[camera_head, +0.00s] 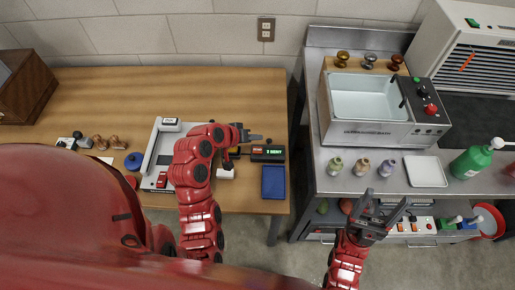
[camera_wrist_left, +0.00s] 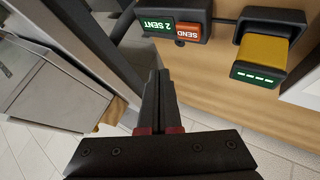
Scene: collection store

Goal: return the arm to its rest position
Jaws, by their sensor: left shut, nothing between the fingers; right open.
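My left arm (camera_head: 199,190) reaches up over the wooden table from its front edge. Its gripper (camera_head: 256,137) is shut and empty, pointing right, near the table's right edge. In the left wrist view the closed fingers (camera_wrist_left: 158,98) show together with nothing between them. A black box with a green "2 SENT" display (camera_wrist_left: 172,27) and an orange SEND button (camera_wrist_left: 187,33) lies beyond the fingertips; in the head view this box (camera_head: 268,159) sits just below the gripper. My right gripper (camera_head: 380,208) is open and empty in front of the metal bench.
The wooden table (camera_head: 240,95) is bare at the back. A grey device (camera_head: 161,160) lies under and left of my left arm, and a blue tray (camera_head: 273,182) near the right edge. A yellow-topped unit (camera_wrist_left: 264,50) is beside the box. The metal bench (camera_head: 340,185) holds bottles and a basin (camera_head: 365,97).

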